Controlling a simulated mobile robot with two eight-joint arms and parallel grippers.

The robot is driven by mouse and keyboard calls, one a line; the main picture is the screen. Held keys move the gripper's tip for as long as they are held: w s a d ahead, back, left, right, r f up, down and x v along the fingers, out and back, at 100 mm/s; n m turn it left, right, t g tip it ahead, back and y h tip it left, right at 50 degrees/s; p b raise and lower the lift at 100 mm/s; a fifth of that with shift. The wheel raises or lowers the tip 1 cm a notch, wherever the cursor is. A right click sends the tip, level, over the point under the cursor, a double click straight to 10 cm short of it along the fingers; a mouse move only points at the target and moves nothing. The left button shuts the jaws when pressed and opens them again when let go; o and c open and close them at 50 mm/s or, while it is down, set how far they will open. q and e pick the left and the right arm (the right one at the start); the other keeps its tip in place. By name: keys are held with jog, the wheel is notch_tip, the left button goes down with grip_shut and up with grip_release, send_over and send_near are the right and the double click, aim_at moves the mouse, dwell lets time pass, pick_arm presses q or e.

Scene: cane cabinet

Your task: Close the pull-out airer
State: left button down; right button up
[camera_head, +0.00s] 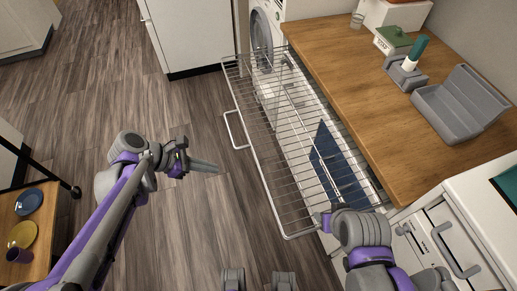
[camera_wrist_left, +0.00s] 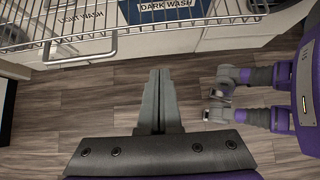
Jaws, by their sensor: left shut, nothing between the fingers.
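The pull-out airer (camera_head: 275,130) is a wire rack that stands out from under the wooden counter over the floor. Its front rail carries a bar handle (camera_head: 232,130) on the left part. In the left wrist view the rack crosses the top, with its handle (camera_wrist_left: 80,56) at upper left. My left gripper (camera_head: 205,166) is shut and empty, in front of the rack and apart from the handle. Its fingers (camera_wrist_left: 160,85) point toward the rack in the wrist view. My right gripper (camera_head: 322,221) is by the rack's near end; its fingers are mostly hidden and contact is unclear.
Bins labelled light wash (camera_wrist_left: 82,15) and dark wash (camera_wrist_left: 165,10) stand behind the rack. The counter (camera_head: 345,75) holds a grey caddy (camera_head: 455,105) and small items. A washing machine (camera_head: 266,30) stands beyond. A shelf with plates (camera_head: 22,235) is at left. Floor before the rack is clear.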

jog(key=shift+w+d, duration=0.15)
jog(key=shift+w, duration=0.3)
jog(key=shift+s+f+b, duration=0.3)
jog(key=shift+f+b, duration=0.25)
jog(key=shift+b, duration=0.05)
jog(key=shift+r, duration=0.15)
pick_arm(q)
jog(key=w+d+r+x, duration=0.1)
jog(key=d+r+x, duration=0.1)
jog(key=x, duration=1.1)
jog(key=shift+w+r, duration=0.1)
jog(key=shift+w, duration=0.05)
